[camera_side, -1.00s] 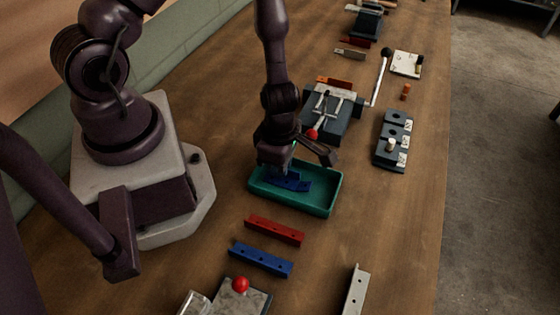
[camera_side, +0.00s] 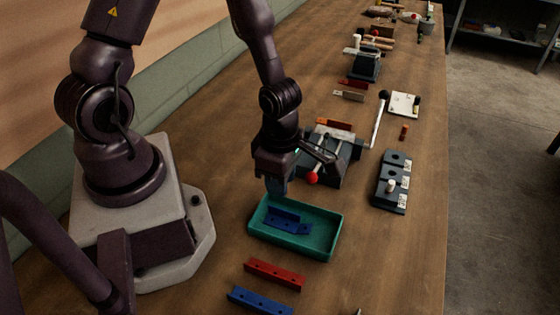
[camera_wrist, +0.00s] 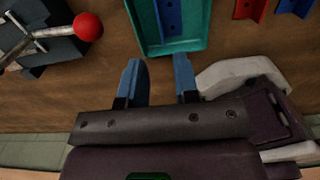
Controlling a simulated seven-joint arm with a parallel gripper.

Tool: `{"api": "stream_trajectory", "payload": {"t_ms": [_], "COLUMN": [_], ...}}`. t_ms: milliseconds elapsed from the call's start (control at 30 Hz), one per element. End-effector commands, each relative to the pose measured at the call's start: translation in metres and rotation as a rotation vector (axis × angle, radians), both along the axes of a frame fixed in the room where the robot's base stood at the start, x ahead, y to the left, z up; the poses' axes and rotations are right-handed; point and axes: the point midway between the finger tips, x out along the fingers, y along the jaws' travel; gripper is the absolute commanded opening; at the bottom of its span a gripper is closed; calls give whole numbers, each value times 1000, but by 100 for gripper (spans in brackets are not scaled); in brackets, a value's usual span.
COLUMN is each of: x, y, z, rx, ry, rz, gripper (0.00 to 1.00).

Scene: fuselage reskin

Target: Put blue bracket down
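A blue bracket (camera_side: 285,221) lies in the teal tray (camera_side: 325,247), on its floor. In the wrist view the tray (camera_wrist: 148,38) is at the top middle, with part of the blue bracket (camera_wrist: 173,16) inside. My gripper (camera_side: 277,187) is above the tray's far-left end in the side view. In the wrist view my gripper (camera_wrist: 158,72) has its two blue-grey fingers spread apart with only bare table between them. It is apart from the bracket.
A red bracket (camera_side: 274,274) and another blue bracket (camera_side: 259,300) lie in front of the tray. A clamp fixture with a red knob (camera_side: 312,178) stands close behind my gripper. A dark block with holes (camera_side: 391,183) is at the right. Table right of the tray is clear.

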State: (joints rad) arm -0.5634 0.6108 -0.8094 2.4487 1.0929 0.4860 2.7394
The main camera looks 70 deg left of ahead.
Motion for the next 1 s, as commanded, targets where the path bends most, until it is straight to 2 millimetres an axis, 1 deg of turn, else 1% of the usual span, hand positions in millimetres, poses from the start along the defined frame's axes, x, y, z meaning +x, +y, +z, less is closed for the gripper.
{"api": "stream_trajectory", "payload": {"t_ms": [33,100,233,333,500,567,600,667,767,800,867,900,967,1000], "x": [0,0,0,-1,-1,-1,-1,-1,-2,-2,-2,-3,-4,-5], "y": [1,1,1,1,0,2,5,12,29,36,46,52,58,61], "z": [9,18,32,37,41,42,43,47,60,68,82,92,108,119], "rx": [1,1,1,1,2,15,31,69,151,181,207,214,198,175], "ry": [-4,-3,-1,1,4,2,0,-9,-56,-89,-153,-199,-273,-321], "rz": [4,3,3,1,2,36,84,201,527,690,952,1129,1394,1571], "gripper": [29,29,29,29,29,29,29,29,29,29,29,29,29,29]}}
